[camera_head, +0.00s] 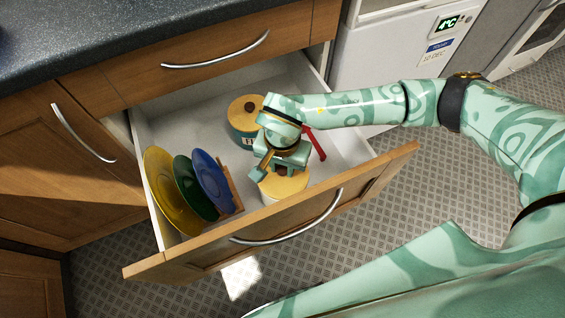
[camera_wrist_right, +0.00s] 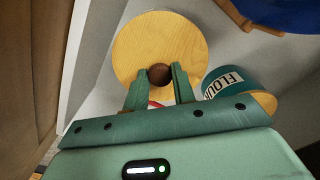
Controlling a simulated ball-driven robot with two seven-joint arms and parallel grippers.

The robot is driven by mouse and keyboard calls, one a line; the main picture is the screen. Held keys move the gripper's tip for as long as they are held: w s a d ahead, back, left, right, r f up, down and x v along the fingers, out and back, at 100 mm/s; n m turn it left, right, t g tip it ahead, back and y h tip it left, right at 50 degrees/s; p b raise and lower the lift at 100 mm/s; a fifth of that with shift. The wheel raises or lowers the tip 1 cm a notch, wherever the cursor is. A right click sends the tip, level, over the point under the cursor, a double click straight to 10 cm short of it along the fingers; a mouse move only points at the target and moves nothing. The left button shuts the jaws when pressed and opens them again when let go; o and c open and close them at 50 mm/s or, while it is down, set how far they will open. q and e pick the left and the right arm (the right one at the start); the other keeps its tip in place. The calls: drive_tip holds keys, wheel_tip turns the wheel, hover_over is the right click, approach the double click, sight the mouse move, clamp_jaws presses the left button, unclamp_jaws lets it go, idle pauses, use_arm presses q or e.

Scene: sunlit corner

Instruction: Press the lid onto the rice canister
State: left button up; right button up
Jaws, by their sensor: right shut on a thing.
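A round, light wooden lid (camera_wrist_right: 135,45) with a dark brown knob (camera_wrist_right: 160,74) fills the upper middle of the right wrist view. My right gripper (camera_wrist_right: 160,85) has its two fingers closed on the knob from both sides. In the head view the lid (camera_head: 291,189) is near the front panel inside the open drawer, with my right gripper (camera_head: 281,170) on top of it. A pale canister body (camera_head: 284,202) shows just under the lid, mostly hidden. I cannot tell whether the lid is seated or sits slightly above the rim. My left gripper is not in view.
A teal flour canister (camera_head: 239,133) with a wooden lid stands farther back in the drawer (camera_head: 187,106). Yellow (camera_head: 160,178), green (camera_head: 190,190) and blue plates (camera_head: 210,180) stand in a rack at left. A red object (camera_head: 317,147) lies right of my gripper.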

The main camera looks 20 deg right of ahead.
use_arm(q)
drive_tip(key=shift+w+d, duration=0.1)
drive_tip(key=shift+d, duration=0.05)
use_arm(e)
drive_tip(key=shift+f, duration=0.1)
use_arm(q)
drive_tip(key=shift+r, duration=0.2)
use_arm(e)
drive_tip(key=shift+f, duration=0.2)
idle(0.5)
use_arm(q)
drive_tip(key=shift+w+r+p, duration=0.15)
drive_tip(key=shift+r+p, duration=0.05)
drive_tip(key=shift+p, duration=0.25)
use_arm(e)
drive_tip(key=o, duration=1.6)
drive_tip(key=shift+c, duration=0.2)
drive_tip(key=shift+r+p, duration=2.85)
drive_tip(key=shift+r, duration=0.65)
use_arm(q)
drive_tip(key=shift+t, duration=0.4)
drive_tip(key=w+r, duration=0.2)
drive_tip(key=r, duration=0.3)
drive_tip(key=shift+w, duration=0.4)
